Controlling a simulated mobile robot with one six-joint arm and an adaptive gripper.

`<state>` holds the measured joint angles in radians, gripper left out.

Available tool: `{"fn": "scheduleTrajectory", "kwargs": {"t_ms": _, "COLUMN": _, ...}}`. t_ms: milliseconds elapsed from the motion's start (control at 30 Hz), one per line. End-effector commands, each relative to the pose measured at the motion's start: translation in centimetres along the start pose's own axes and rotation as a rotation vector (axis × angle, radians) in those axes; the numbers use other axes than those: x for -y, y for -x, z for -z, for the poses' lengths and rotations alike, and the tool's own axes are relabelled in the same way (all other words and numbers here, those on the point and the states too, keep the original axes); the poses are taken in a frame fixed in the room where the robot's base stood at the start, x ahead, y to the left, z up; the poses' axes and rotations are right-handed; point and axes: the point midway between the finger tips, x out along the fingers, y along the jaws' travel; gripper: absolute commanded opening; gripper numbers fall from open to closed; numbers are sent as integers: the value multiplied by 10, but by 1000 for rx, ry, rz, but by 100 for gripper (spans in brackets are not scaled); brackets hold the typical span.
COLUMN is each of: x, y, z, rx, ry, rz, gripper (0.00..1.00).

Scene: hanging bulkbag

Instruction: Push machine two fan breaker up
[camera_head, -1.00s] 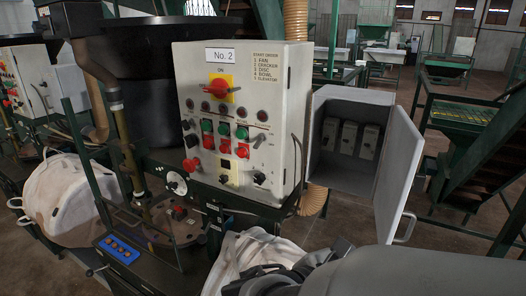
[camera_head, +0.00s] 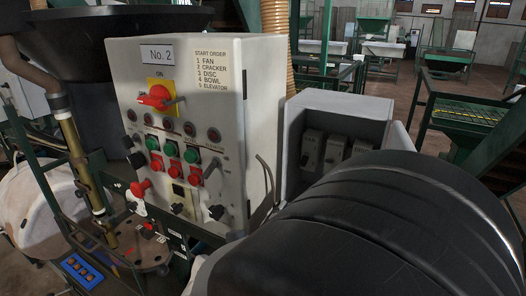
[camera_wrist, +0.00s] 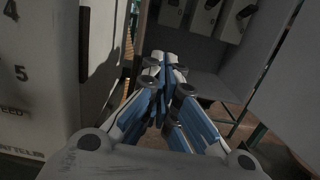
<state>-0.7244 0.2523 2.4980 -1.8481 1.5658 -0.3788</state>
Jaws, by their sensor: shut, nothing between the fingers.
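The grey breaker box (camera_head: 293,165) stands open right of the control panel marked No. 2 (camera_head: 230,85). Three grey breakers sit in a row inside it: left (camera_head: 311,149), middle (camera_head: 335,152) and right (camera_head: 360,147). I cannot read which one is the fan's. In the wrist view, breakers (camera_wrist: 203,17) show at the top edge, cut off, with dark levers on their faces. My gripper (camera_wrist: 165,62) is shut and empty, in front of the box and below the breakers, apart from them. In the head view my dark arm hides the gripper and the box's lower right.
The box door (camera_head: 399,136) stands open at the right, mostly behind my arm. The panel carries a red switch (camera_head: 157,96) and coloured buttons. A white bag (camera_head: 38,205) lies at the far left.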

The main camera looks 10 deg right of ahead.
Motion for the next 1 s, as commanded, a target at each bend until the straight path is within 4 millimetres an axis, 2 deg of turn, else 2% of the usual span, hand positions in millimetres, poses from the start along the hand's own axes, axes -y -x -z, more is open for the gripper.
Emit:
{"fn": "scheduleTrajectory", "kwargs": {"t_ms": 267, "x": 0, "y": 0, "z": 0, "rx": 0, "ry": 0, "rz": 0, "gripper": 0}}
{"fn": "scheduleTrajectory", "kwargs": {"t_ms": 433, "x": 1, "y": -10, "z": 0, "rx": 0, "ry": -2, "rz": 5, "gripper": 0}}
{"fn": "scheduleTrajectory", "kwargs": {"t_ms": 567, "x": 2, "y": -31, "z": 1, "rx": 1, "ry": -3, "rz": 8, "gripper": 0}}
{"fn": "scheduleTrajectory", "kwargs": {"t_ms": 900, "x": 3, "y": -103, "z": 1, "rx": 2, "ry": -1, "rz": 7, "gripper": 0}}
{"fn": "scheduleTrajectory", "kwargs": {"t_ms": 1000, "x": 0, "y": -95, "z": -18, "rx": 3, "ry": -6, "rz": -1, "gripper": 0}}
